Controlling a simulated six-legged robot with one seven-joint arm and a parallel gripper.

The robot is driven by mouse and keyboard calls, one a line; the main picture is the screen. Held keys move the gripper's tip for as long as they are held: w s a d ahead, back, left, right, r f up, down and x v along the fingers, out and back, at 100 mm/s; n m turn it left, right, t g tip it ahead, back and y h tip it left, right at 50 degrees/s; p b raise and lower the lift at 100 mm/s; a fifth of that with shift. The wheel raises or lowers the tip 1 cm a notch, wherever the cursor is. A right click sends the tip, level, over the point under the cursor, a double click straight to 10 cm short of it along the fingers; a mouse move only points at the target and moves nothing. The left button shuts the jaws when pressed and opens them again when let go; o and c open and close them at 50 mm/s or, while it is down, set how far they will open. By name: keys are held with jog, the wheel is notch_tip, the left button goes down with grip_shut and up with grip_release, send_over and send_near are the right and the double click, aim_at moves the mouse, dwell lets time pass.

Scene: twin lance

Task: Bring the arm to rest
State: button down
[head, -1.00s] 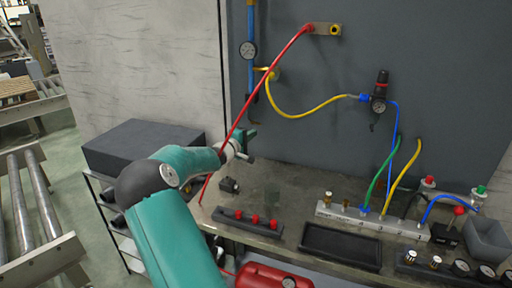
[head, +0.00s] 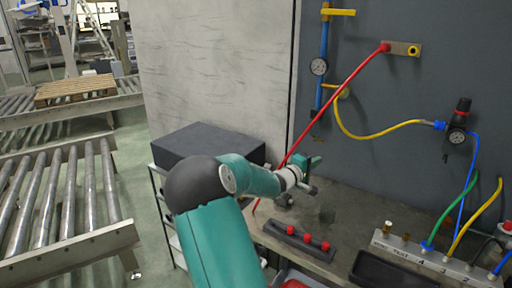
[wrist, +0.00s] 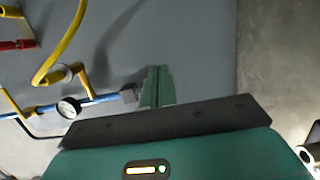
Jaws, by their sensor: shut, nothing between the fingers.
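My gripper (head: 314,163) is at the end of my teal arm, over the left back part of the grey bench (head: 345,205). It is shut with nothing held. In the wrist view its green fingers (wrist: 157,86) are together and point toward the grey panel (wrist: 200,50). The red hose (head: 335,100) runs from the panel fitting down past my wrist; in the head view it crosses close to my arm, and I cannot tell whether they touch.
A dark box (head: 210,145) on a rack stands left of my arm. A red-knobbed strip (head: 300,237), a valve manifold (head: 420,260) and a black tray (head: 385,272) sit on the bench. The blue pipe's gauge (head: 319,67) is above my gripper. Roller conveyors (head: 70,210) stand at the left.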

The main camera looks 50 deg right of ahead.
jog(key=s+a+r+t+y, duration=0.1)
jog(key=a+y, duration=0.6)
jog(key=a, duration=1.5)
jog(key=s+a+r+m+t+y, duration=0.1)
jog(key=a+t+y, duration=0.3)
jog(key=a, duration=1.9)
jog(key=s+y, duration=0.1)
jog(key=y, duration=0.2)
jog(key=shift+a+m, duration=0.3)
jog(key=c, duration=1.8)
grip_release()
jog(key=s+a+n+y, duration=0.1)
jog(key=a, duration=0.3)
jog(key=s+a+r+t+y, duration=0.1)
jog(key=s+a, duration=0.1)
jog(key=a, duration=0.2)
jog(key=s+a+n+t+y, duration=0.1)
jog(key=s+a+y, duration=0.1)
jog(key=a, duration=0.3)
jog(key=shift+a+r+n, duration=0.1)
jog(key=shift+r+n, duration=0.1)
jog(key=shift+n, duration=0.1)
jog(key=shift+c, duration=0.2)
